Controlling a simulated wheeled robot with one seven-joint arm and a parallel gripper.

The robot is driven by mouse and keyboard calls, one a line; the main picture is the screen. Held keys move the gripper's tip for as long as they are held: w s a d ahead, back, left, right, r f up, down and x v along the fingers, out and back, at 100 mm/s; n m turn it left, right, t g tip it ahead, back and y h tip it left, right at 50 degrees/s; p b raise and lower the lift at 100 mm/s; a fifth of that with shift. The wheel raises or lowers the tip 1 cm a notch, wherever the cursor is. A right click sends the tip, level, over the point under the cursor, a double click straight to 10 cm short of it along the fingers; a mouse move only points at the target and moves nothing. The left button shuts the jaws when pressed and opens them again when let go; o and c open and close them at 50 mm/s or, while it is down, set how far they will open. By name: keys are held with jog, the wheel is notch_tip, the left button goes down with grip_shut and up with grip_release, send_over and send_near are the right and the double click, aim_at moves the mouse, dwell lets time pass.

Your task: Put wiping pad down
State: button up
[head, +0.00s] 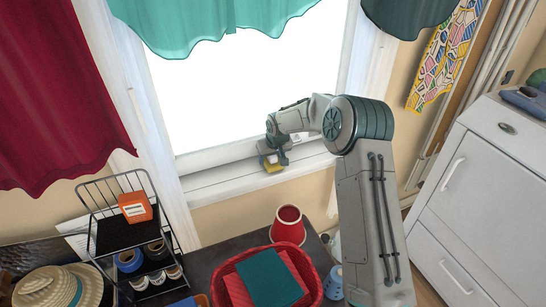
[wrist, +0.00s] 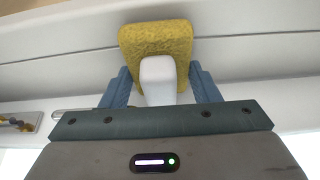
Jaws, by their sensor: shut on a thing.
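The wiping pad (wrist: 157,43) has a yellow, sponge-like head and a white handle (wrist: 158,75). In the wrist view my gripper (wrist: 160,85) has its two blue fingers shut on the handle, one on each side. The yellow head sticks out beyond the fingertips. In the head view my gripper (head: 274,153) is at the window sill, and the yellow pad (head: 272,164) shows below it, close to the sill (head: 230,180). I cannot tell whether the pad touches the sill.
A dark table (head: 225,249) below the window holds a red basket (head: 315,270) with folded cloths, a red cup (head: 288,225), a black wire rack (head: 120,237) and a straw hat (head: 50,287). Curtains hang around the window. A white cabinet (head: 480,190) stands at right. The sill left of the pad is clear.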

jog(key=shift+f, duration=0.3)
jog(key=o, duration=1)
jog(key=shift+r, duration=0.1)
jog(key=v, duration=1.4)
jog(key=shift+w+d+p, duration=0.25)
jog(key=shift+p, duration=0.15)
